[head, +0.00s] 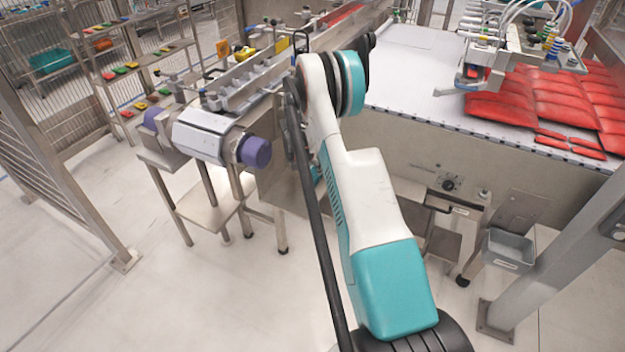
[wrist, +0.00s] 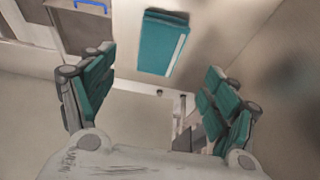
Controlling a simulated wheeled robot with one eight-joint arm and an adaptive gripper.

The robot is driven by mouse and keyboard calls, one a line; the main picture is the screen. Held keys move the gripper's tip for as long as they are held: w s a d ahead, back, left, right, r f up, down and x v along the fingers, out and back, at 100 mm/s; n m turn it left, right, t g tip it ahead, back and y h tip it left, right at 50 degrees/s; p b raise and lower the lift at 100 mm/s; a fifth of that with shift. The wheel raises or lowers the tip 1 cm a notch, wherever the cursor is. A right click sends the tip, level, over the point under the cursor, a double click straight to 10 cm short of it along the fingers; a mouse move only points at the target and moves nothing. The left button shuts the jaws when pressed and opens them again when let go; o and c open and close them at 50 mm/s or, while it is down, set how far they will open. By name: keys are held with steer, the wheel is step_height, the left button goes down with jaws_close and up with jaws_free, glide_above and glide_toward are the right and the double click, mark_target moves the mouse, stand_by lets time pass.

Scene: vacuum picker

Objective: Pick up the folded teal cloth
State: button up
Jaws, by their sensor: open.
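The folded teal cloth (wrist: 158,50) shows in the wrist view as a neat rectangle with a pale strip along its right side. It lies on a light, flat surface at the upper middle of that view. My gripper (wrist: 160,68) is open, with one teal-padded finger on each side of the picture and nothing between them. The cloth appears beyond the fingertips, apart from both; the exact distance is hard to judge. In the head view my arm reaches toward the machines, and I cannot make out the cloth there.
The steel machine with a white belt (head: 410,75) carries red pouches (head: 540,100) under a vacuum picker (head: 520,45). A roller unit (head: 205,135) stands left of my arm. A grey bin (head: 508,250) and post (head: 560,262) stand right. Floor at left is clear. A blue handle (wrist: 92,6) shows near the cloth.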

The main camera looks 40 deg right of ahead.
mark_target(312, 174)
steer(key=b+x, duration=0.3)
steer(key=x, duration=0.5)
steer(key=shift+w+d+f+b, duration=0.1)
steer(key=shift+d+f+b, duration=0.1)
steer(key=shift+b, duration=0.1)
steer(key=shift+r, duration=0.1)
stand_by(0.5)
steer(key=shift+c, duration=0.6)
steer(key=c, duration=0.9)
